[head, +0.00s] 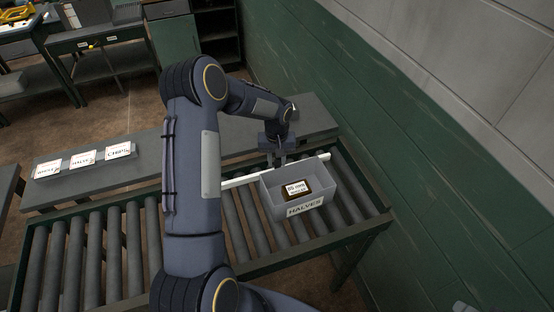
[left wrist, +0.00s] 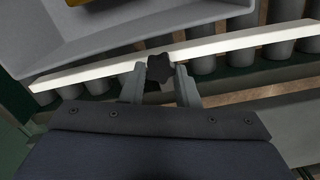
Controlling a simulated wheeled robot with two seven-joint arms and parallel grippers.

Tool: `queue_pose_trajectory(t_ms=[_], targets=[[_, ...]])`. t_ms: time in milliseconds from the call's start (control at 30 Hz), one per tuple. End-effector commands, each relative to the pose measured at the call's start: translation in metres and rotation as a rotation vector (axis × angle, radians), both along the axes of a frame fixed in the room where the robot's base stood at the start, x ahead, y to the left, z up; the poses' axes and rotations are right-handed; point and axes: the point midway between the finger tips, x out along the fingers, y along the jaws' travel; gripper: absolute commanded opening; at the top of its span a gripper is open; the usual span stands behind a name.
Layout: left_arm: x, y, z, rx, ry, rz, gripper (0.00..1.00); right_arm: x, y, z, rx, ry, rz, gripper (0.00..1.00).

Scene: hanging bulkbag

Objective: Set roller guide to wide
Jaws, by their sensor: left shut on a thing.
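The roller guide (head: 236,182) is a long white bar lying across the rollers, along the back side of the grey bin. It also crosses the left wrist view (left wrist: 235,43), slightly tilted. A black lobed knob (left wrist: 159,68) stands at the bar's near edge in the left wrist view. My left gripper (head: 281,158) reaches down behind the bin, and its two fingers (left wrist: 160,80) are shut on the knob, one on each side. The knob is too small to make out in the head view. My right gripper is not in view.
The grey bin (head: 305,209) labelled HALVES stands on the roller conveyor (head: 97,255) and holds a dark labelled item (head: 297,189). A grey ledge (head: 135,172) behind carries several white label cards (head: 82,159). A green and grey wall (head: 440,150) closes the right side.

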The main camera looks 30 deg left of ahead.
Motion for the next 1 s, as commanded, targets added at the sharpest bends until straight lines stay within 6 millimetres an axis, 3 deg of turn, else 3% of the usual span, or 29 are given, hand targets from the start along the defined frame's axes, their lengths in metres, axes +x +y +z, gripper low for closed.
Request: queue_pose_trajectory(t_ms=[100, 233, 600, 633, 700, 800, 1000], targets=[[0.018, 0.020, -0.003, 0.007, -0.012, 0.005, 0.00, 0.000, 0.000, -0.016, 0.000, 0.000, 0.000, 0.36], [0.030, 0.035, -0.001, 0.007, -0.011, 0.004, 0.00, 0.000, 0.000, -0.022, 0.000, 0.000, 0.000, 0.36], [0.035, 0.041, 0.003, 0.008, -0.014, 0.002, 0.00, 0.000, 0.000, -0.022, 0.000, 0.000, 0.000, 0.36], [0.035, 0.042, 0.003, 0.008, -0.014, 0.002, 0.32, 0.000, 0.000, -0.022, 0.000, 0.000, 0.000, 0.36], [0.035, 0.041, 0.002, 0.008, -0.013, 0.002, 0.41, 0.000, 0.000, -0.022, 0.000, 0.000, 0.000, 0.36], [0.034, 0.040, 0.002, 0.006, -0.010, 0.002, 0.50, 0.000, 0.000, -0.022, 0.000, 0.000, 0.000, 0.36], [0.033, 0.039, 0.001, 0.005, -0.008, 0.001, 0.50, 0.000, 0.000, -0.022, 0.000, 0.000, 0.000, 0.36]])
